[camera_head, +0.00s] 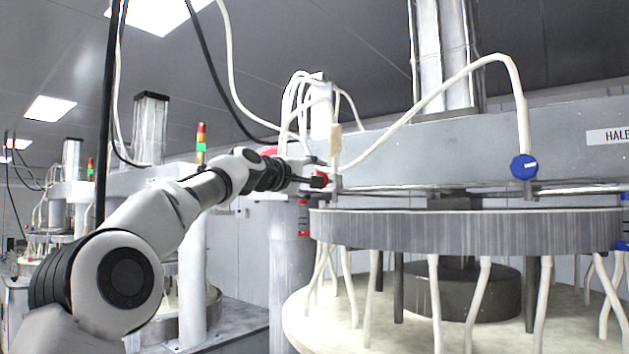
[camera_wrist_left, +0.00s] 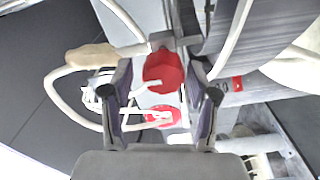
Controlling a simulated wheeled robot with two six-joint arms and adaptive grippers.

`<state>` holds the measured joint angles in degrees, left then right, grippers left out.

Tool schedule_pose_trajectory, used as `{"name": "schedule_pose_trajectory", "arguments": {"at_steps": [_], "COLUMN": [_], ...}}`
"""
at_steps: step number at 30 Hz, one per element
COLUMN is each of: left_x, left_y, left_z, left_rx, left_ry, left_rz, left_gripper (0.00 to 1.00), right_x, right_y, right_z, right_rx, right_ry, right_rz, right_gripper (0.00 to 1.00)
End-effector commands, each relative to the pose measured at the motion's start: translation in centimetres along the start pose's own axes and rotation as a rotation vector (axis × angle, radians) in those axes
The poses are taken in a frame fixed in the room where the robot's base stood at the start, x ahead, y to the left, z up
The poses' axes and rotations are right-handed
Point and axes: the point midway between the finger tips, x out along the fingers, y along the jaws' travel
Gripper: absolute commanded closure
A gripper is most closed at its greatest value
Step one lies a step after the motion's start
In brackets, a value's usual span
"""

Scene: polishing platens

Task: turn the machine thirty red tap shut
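A red tap (camera_head: 319,180) sits at the left end of the machine's grey beam, beside the round ribbed platen (camera_head: 450,232). My left gripper (camera_head: 306,176) is at this tap, coming in from the left. In the left wrist view the red tap (camera_wrist_left: 163,70) shows between the two fingertips of my open left gripper (camera_wrist_left: 161,84). A narrow gap shows on each side, and I cannot tell how deep the tap lies between the fingers. A second red part (camera_wrist_left: 163,118) shows lower between the fingers. My right gripper is not in view.
White hoses (camera_head: 440,92) arch over the beam, and several hang near the left gripper. A blue tap (camera_head: 523,167) is at the right. White legs stand beneath the platen on a pale round table (camera_head: 400,335). Similar machines (camera_head: 150,130) stand at the back left.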

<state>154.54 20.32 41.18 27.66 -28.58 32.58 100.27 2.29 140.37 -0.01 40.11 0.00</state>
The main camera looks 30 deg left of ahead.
Motion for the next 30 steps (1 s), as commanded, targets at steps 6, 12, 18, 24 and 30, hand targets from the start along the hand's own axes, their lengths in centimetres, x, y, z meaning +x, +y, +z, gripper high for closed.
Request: {"name": "schedule_pose_trajectory", "arguments": {"at_steps": [6,12,18,24,30], "left_x": [0.08,0.10,0.12,0.12,0.12], "left_y": [-0.19,-0.27,-0.30,-0.31,-0.30], "left_z": [0.08,0.10,0.12,0.13,0.14], "left_rx": [0.001,0.056,0.334,0.710,1.086], "left_ry": [-0.003,-0.004,-0.005,-0.006,-0.007], "left_rz": [-0.004,-0.005,-0.006,-0.005,-0.004], "left_gripper": [0.33,0.33,0.33,0.33,0.33], "right_x": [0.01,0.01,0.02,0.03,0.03], "right_y": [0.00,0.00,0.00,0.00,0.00], "right_z": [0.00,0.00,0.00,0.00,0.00], "right_rx": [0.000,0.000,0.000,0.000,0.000], "right_ry": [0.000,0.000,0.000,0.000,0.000], "right_rz": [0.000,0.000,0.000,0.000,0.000], "right_gripper": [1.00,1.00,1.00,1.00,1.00]}}
